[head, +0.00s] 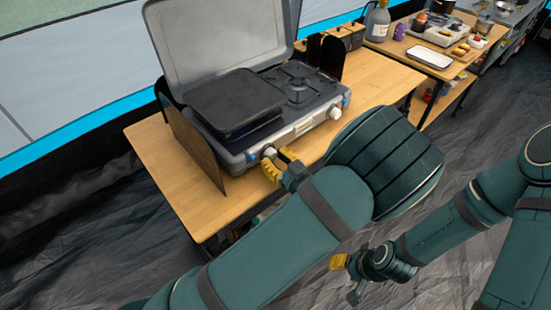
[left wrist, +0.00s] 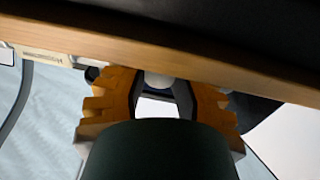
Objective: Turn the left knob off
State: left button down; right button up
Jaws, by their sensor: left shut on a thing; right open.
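The grey camping stove (head: 262,100) stands on a wooden table with its lid up. Its left knob (head: 269,152) is pale and sits low on the front panel; its right knob (head: 335,113) is further right. My left gripper (head: 279,164) has yellow fingers shut on the left knob. In the left wrist view, my left gripper (left wrist: 160,88) has a finger on either side of the pale, round left knob (left wrist: 157,80). The knob's pointer is hidden, so its setting cannot be told. My right gripper (head: 348,277) is open and empty, low and away from the stove.
A black griddle plate (head: 236,102) covers the stove's left side, with a bare burner (head: 298,84) beside it. A dark upright panel (head: 196,143) stands left of the stove. The wooden table (head: 163,165) has free room in front.

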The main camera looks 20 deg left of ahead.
pick_arm(q)
jog(key=shift+a+r+m+p, duration=0.1)
jog(key=shift+r+m+p, duration=0.05)
jog(key=shift+m+p, duration=0.7)
jog(key=m+p, duration=0.2)
jog(key=p, duration=0.1)
jog(key=shift+m, duration=0.25)
jog(key=shift+m+p, duration=1.1)
jog(key=shift+m, duration=0.2)
jog(key=c, duration=0.6)
grip_release()
